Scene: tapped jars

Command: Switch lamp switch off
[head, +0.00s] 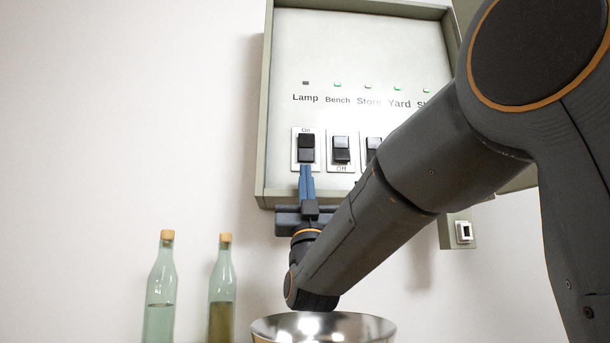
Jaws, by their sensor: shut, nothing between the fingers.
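The lamp switch (306,147) is a black rocker on a white plate, below the word Lamp on the panel (400,50), with On printed above it. The small indicator (305,83) above Lamp looks dark, while those over the other labels look greenish. My gripper (306,168) points upward with its blue fingers shut together and empty. The fingertips are at the lower edge of the lamp switch and cover the bottom of its plate. I cannot tell whether they touch the rocker.
The bench switch (341,149) is close on the right, with Off below it. Another switch (373,147) is partly behind my arm. A metal bowl (375,327) is below my wrist. Two corked bottles (160,300) (222,295) stand at the lower left.

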